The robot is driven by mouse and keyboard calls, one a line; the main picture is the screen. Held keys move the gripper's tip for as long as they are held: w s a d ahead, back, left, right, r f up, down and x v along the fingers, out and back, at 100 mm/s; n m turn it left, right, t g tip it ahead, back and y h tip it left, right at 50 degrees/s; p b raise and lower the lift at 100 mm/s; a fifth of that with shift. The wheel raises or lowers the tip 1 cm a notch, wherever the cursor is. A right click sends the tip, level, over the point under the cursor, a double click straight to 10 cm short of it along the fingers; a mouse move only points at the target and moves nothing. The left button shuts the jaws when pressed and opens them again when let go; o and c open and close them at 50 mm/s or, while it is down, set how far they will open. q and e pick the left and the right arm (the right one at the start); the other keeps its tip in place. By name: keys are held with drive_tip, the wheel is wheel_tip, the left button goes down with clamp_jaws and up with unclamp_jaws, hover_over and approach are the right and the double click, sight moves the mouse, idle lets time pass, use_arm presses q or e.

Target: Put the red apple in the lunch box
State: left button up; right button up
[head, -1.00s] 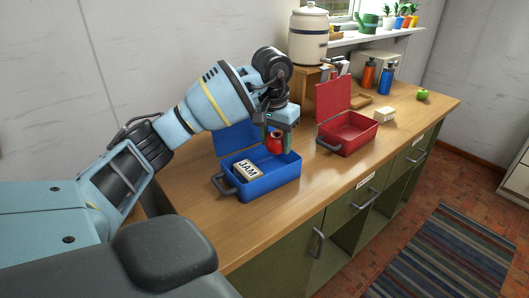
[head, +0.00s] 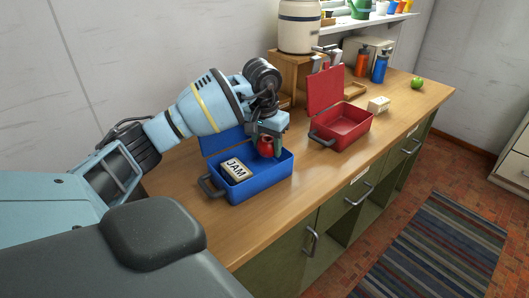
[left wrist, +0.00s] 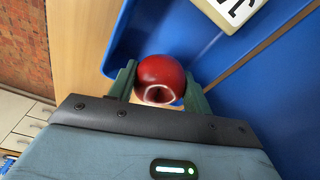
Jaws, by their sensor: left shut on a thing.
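My left gripper (head: 268,143) is shut on the red apple (head: 265,147), holding it over the right part of an open blue lunch box (head: 262,186). In the left wrist view the apple (left wrist: 160,78) sits between the two green fingers, with the blue box (left wrist: 285,95) around and below it. I cannot tell whether the apple touches the box floor. A pale sandwich-like block marked JAM (head: 235,169) lies in the left part of the blue box. My right gripper is not in view.
An open red box (head: 345,137) stands to the right on the wooden counter (head: 300,190).

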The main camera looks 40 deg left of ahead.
sight(267, 156)
use_arm(q)
drive_tip(key=shift+f, duration=2.2)
drive_tip(key=shift+f, duration=0.1)
drive_tip(key=o, duration=1)
drive_tip(key=shift+o, duration=0.2)
drive_tip(key=r, duration=0.4)
drive_tip(key=s+r, duration=0.1)
drive_tip(key=r, duration=0.7)
drive_tip(key=shift+s+d, duration=0.15)
drive_tip(key=shift+s, duration=0.05)
